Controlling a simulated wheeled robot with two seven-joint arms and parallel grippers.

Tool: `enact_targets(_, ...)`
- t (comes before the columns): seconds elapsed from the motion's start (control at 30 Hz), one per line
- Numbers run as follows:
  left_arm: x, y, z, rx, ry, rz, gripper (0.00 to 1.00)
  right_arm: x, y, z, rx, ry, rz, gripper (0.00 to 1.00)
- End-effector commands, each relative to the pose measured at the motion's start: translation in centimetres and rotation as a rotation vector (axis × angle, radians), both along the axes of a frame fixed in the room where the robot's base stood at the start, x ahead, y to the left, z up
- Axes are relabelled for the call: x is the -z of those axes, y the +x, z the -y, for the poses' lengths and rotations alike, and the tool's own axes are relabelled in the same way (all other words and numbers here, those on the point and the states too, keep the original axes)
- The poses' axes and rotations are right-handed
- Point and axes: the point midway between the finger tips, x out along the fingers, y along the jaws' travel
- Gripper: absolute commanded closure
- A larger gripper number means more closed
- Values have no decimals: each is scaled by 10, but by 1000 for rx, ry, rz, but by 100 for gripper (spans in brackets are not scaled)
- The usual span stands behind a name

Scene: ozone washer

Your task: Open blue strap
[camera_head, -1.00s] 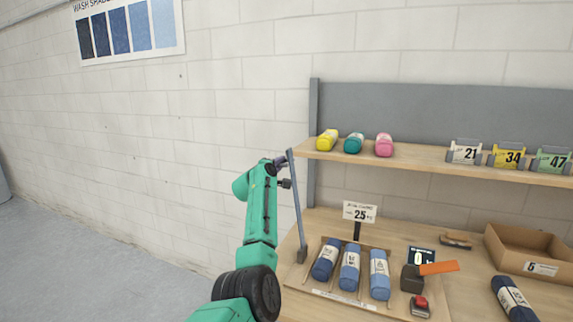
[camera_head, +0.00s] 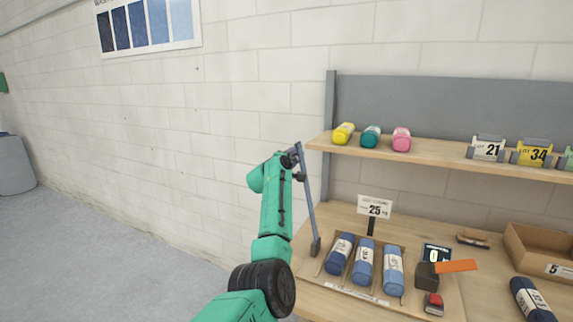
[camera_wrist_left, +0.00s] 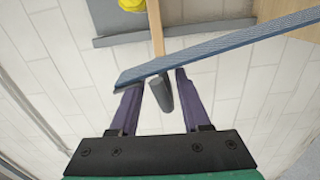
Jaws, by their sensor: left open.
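The blue-grey strap (camera_head: 309,200) runs slanting from the left end of the shelf down to a dark block on the table in the head view. In the left wrist view the strap (camera_wrist_left: 230,50) crosses the picture just beyond my fingertips. My left gripper (camera_head: 298,166) is at the strap's upper end in the head view. In the left wrist view my left gripper (camera_wrist_left: 156,88) is open. A short dark grey cylinder (camera_wrist_left: 161,94) shows between its fingers. I cannot tell whether the fingers touch the strap. My right gripper is not in view.
The wooden shelf (camera_head: 430,154) holds yellow, teal and pink rolls and number cards. On the table are three blue rolls on a tray (camera_head: 345,290), a display with an orange lever (camera_head: 456,266), and a cardboard box (camera_head: 535,245). Open floor lies to the left.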

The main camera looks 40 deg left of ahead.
Motion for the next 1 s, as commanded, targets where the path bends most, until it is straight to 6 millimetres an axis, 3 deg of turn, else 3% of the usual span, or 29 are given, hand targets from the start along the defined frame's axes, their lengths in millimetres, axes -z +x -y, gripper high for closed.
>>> enact_targets(0.47, 6, -55, 19, -3, 0, 0, 53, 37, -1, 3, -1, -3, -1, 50)
enact_targets(0.8, 6, -124, 43, -2, 0, -1, 53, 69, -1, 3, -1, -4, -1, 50)
enact_targets(1.0, 3, -134, 47, 0, -2, -5, 53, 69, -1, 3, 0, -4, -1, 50)
